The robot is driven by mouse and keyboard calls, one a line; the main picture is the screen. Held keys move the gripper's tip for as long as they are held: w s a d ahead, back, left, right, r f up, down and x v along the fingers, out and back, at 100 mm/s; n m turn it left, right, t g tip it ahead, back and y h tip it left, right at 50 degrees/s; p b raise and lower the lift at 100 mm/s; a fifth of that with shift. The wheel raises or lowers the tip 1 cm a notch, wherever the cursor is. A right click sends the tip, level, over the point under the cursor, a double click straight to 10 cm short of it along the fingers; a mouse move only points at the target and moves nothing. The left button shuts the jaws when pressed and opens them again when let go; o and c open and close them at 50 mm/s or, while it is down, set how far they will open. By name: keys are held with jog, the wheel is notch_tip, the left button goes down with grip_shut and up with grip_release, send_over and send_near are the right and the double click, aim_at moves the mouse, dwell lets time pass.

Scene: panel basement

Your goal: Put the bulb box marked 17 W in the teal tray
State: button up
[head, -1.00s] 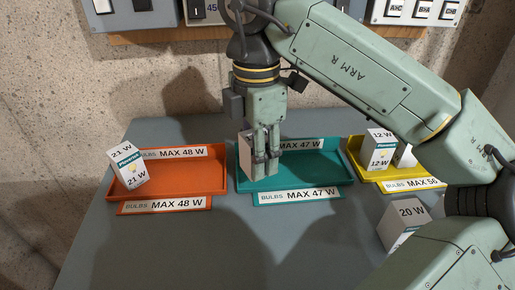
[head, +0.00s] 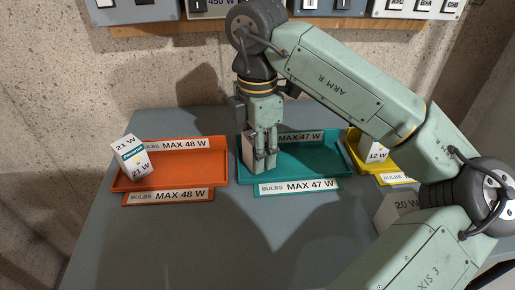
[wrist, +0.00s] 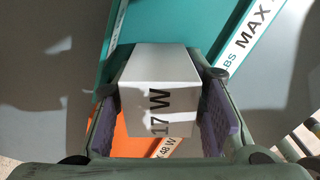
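The bulb box marked 17 W (wrist: 160,108) is a white carton; its printed end faces the camera in the wrist view. My gripper (wrist: 160,85) has a finger on each side of it and appears shut on it. In the head view my gripper (head: 266,160) points down at the left end of the teal tray (head: 310,168), marked MAX 47 W. The pale box (head: 248,151) shows partly behind the fingers, over that end of the tray. I cannot tell whether its underside touches the tray floor.
The orange tray (head: 190,177), marked MAX 48 W, stands left with a 21 W box (head: 131,158) in it. The yellow tray (head: 385,178), right, holds a 12 W box (head: 376,149). A 20 W box (head: 396,210) is partly behind my arm. The teal tray's right part is clear.

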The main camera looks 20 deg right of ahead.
jog(key=shift+o, duration=0.9)
notch_tip(320, 180, up, 12)
jog(key=p, duration=0.7)
jog(key=shift+r+p, duration=0.2)
jog(key=shift+p, duration=0.1)
